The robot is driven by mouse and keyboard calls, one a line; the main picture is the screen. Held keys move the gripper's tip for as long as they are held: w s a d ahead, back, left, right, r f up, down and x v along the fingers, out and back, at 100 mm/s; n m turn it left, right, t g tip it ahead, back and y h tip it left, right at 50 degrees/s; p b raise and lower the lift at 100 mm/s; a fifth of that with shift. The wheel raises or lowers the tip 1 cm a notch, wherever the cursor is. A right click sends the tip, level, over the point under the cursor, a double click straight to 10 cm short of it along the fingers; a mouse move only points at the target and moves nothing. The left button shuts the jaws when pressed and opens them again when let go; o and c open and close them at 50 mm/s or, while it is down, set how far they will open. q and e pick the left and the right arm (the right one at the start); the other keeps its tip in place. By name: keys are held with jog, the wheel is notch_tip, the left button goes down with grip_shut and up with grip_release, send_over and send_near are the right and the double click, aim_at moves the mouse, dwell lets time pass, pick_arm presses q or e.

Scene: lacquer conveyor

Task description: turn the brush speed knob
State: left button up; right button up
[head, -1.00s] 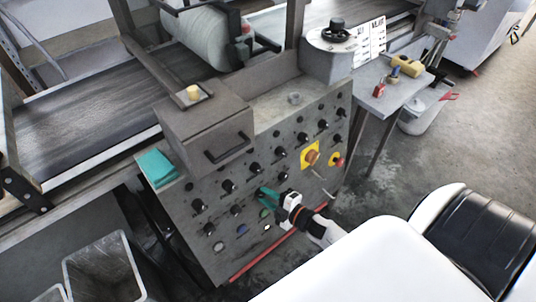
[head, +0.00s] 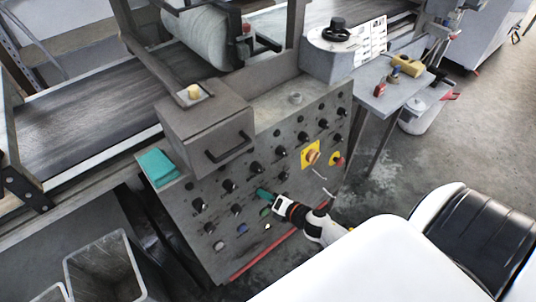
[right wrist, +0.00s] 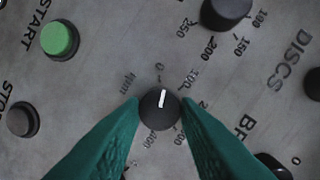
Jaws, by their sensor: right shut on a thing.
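In the right wrist view a small round black knob (right wrist: 153,112) sits between my green fingertips, which touch its two sides. Its white pointer mark points up, close to the 0 of a printed rpm scale. A label beginning "BR" lies to its right, cut off by a finger. My right gripper (right wrist: 160,108) is shut on this knob. In the head view the right gripper (head: 263,194) reaches the sloping grey control panel (head: 200,245) from the right, and its fingers hide the knob. My left gripper is out of view.
A green START button (right wrist: 58,39) and a grey button (right wrist: 22,117) lie left of the knob. Another black knob (right wrist: 226,10) is above right. In the head view an emergency stop (head: 311,154) sits higher on the panel. A red edge strip (head: 262,255) runs below.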

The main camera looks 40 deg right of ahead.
jog(key=shift+a+n+h, duration=0.1)
jog(key=shift+n+h, duration=0.2)
jog(key=shift+n, duration=0.9)
jog(key=o, duration=1)
jog(key=shift+s, duration=0.1)
jog(key=b+v, duration=0.1)
jog(key=v, duration=1.1)
jog(key=shift+r, duration=0.2)
jog(key=shift+f, duration=0.1)
